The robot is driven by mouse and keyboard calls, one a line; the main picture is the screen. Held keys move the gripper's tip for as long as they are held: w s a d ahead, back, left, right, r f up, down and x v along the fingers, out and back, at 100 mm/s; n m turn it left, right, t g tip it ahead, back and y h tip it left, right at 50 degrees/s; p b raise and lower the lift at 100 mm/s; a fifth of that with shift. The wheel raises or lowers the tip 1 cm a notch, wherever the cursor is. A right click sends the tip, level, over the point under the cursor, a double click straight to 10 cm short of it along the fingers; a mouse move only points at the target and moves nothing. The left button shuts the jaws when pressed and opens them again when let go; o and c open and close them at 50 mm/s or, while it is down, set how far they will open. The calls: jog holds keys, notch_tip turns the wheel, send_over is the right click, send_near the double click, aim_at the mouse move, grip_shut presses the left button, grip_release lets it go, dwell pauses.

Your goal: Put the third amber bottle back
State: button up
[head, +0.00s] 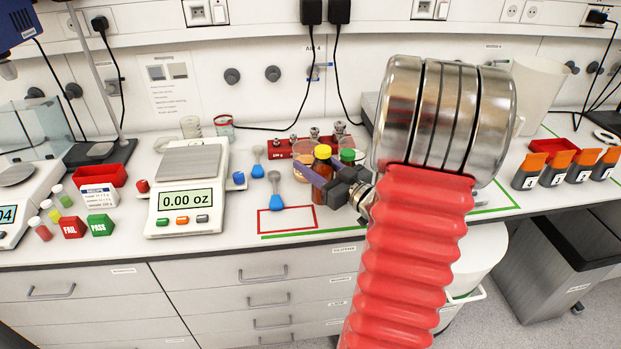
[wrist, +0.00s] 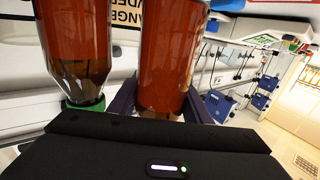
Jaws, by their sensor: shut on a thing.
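An amber bottle with a yellow cap (head: 322,152) stands upright near the middle of the bench in the head view. My gripper (head: 324,183) is shut on this bottle around its body. In the wrist view, the held bottle (wrist: 170,50) is between the two dark fingers, and its cap end is hidden behind my gripper. A second amber bottle with a green cap (head: 347,156) is close behind and to the right, partly hidden by my gripper. It also shows in the wrist view (wrist: 84,40), beside the held one. I cannot tell whether the held bottle touches the bench.
A scale (head: 185,190) reading 0.00 oz stands left. A red outline (head: 260,222) and green line (head: 300,234) mark the bench front. A red weight block (head: 280,149) is behind. Orange-topped containers (head: 530,172) stand right.

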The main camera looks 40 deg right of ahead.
jog(key=shift+f, duration=2.05)
jog(key=shift+f, duration=0.1)
jog(key=o, duration=1.1)
jog(key=shift+s, duration=6.05)
